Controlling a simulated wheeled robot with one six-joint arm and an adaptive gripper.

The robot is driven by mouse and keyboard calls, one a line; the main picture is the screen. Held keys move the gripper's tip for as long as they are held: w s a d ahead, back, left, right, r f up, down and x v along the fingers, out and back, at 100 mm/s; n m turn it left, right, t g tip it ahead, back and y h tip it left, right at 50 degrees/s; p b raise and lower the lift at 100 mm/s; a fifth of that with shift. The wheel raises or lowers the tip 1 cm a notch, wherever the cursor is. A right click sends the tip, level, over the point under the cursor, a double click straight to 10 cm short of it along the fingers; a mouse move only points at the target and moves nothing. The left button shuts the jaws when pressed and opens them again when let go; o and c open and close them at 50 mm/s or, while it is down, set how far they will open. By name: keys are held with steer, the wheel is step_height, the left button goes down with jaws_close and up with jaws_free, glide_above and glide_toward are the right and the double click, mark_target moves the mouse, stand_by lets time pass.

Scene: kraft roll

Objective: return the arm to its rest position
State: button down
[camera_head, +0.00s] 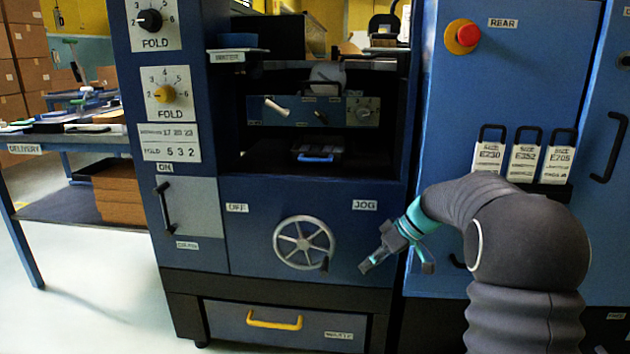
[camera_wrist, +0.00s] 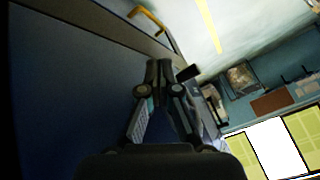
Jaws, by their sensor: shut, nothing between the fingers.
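My gripper (camera_head: 366,268) is at the end of my grey arm in the head view, to the right of the handwheel and apart from it. It points down and to the left in front of the blue machine's lower panel. In the wrist view its two fingers (camera_wrist: 158,68) are together at the tips with nothing between them. My arm is bent, reaching from the lower right toward the machine.
The handwheel (camera_head: 304,243) is on the lower panel, above a drawer with a yellow handle (camera_head: 274,321). A red button (camera_head: 468,34) and several hanging tags (camera_head: 524,162) are on the right cabinet. A delivery table (camera_head: 60,140) stands left; the floor (camera_head: 100,290) before it is clear.

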steer(key=s+d+r+m+h+p, duration=0.1)
steer(key=s+m+h+p, duration=0.15)
steer(key=s+m, duration=0.45)
steer(key=s+d+r+m+h+p, duration=0.1)
steer(key=s+d+r+m+h, duration=0.15)
steer(key=s, duration=0.85)
steer(key=s+r+t+h+p, duration=0.1)
steer(key=s+r+t+p, duration=0.1)
steer(key=s+r, duration=0.3)
steer(key=s+a+r+t+h+p, duration=0.1)
steer(key=s+r+t+p, duration=0.1)
steer(key=s, duration=0.9)
step_height(320, 180, up, 3)
steer(key=shift+s+a+f+h+p, duration=0.15)
steer(key=shift+s+a+h+p, duration=0.2)
steer(key=shift+p, duration=0.45)
